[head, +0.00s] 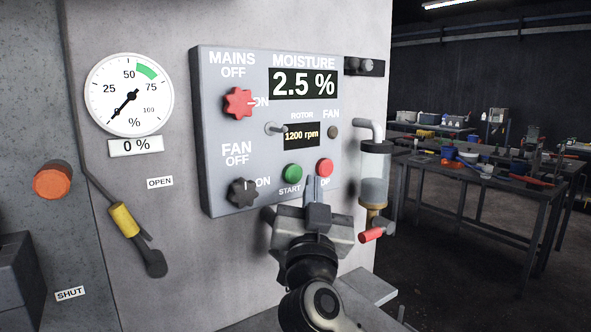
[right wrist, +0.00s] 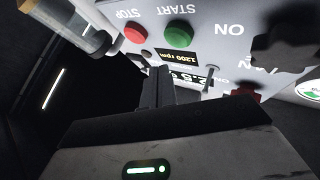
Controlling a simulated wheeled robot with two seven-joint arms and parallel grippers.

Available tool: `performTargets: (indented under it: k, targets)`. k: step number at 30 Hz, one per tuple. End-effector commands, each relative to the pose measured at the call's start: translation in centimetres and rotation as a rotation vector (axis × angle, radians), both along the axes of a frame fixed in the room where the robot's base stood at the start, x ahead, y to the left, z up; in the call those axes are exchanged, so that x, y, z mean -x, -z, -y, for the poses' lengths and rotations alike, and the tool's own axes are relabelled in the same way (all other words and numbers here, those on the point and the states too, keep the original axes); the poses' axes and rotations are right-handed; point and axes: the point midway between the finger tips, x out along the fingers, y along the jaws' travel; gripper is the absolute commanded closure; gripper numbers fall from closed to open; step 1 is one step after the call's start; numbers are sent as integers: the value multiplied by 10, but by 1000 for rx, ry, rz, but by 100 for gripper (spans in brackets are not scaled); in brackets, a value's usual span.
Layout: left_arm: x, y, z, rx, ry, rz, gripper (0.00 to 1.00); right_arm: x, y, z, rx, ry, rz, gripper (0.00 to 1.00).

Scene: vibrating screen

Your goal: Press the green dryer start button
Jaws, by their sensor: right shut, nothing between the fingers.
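The green start button (head: 292,173) sits low on the grey control panel (head: 222,190), above the label START. It also shows in the right wrist view (right wrist: 179,30). A red stop button (head: 325,167) is just to its right, and in the right wrist view (right wrist: 137,34) it is left of the green one. My right gripper (head: 316,190) is shut and empty, its fingertips just below the two buttons, nearer the red one in the head view and partly covering the STOP label. Whether the tips touch the panel I cannot tell. My left gripper is not in view.
A red mains knob (head: 239,103) and a black fan knob (head: 243,192) are left on the panel. A small toggle lever (head: 277,129) sticks out mid-panel. A glass cylinder with a red-handled valve (head: 374,178) hangs at right. Displays read 2.5 % and 1200 rpm.

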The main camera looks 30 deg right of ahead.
Motion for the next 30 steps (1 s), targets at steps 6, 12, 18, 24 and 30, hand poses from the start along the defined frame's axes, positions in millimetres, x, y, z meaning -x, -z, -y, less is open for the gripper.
performTargets:
  k: [6,12,18,24,30]
  targets:
    - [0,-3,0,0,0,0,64,22,0,2,1,-1,1,100]
    - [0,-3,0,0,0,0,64,30,0,3,1,1,0,100]
    - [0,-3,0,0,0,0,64,30,0,3,1,1,0,100]
    - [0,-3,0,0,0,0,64,30,-1,2,1,1,0,100]
    - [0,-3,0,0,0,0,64,30,-1,2,1,1,0,100]
